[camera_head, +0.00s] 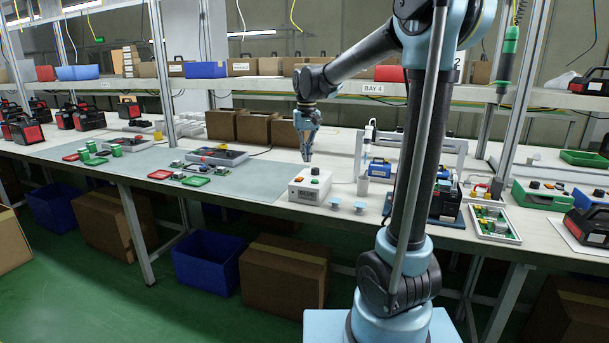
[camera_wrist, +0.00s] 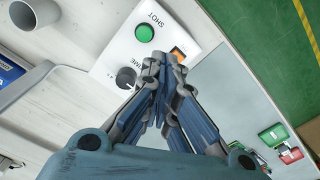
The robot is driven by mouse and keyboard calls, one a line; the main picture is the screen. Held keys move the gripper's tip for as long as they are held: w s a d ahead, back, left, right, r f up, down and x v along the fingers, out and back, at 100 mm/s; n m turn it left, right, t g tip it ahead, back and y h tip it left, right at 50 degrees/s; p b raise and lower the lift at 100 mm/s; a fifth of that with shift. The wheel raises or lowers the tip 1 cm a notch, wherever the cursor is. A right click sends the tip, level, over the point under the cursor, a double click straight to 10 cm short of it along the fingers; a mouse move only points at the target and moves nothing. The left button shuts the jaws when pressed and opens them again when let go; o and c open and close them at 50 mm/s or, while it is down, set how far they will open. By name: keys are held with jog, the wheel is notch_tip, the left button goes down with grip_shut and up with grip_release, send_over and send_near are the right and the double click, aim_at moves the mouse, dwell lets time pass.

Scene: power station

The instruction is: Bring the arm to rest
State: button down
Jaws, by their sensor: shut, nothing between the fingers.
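My gripper (camera_head: 307,157) hangs pointing down over the workbench in the head view, shut and empty. Its tip is just above the back of a white control box (camera_head: 310,186). In the wrist view my gripper (camera_wrist: 165,72) has its fingers closed together in front of the white control box (camera_wrist: 120,58). The box carries a green button (camera_wrist: 144,33), a dark knob (camera_wrist: 127,77) and an orange part partly hidden by the fingers. I cannot tell whether the fingertips touch the box. My arm is raised and bent, reaching from the right over the bench.
The bench (camera_head: 262,203) holds red and green trays (camera_head: 160,174) at left, and small pale blue-topped pieces (camera_head: 335,201) beside the box. A white frame (camera_head: 368,160) stands to the right. A shelf (camera_head: 270,84) with bins runs above. Cardboard boxes (camera_head: 285,275) and blue crates (camera_head: 207,262) sit below.

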jog(key=s+d+f+m+t, duration=0.1)
jog(key=s+d+f, duration=0.4)
jog(key=s+d, duration=0.45)
jog(key=s+d+f, duration=0.5)
jog(key=s+d, duration=0.2)
jog(key=s, duration=0.6)
jog(key=s+d+f+t, duration=0.1)
jog(key=s+d+f, duration=0.2)
jog(key=s+f, duration=0.4)
jog(key=shift+s+f+m, duration=0.2)
jog(key=shift+m, duration=0.1)
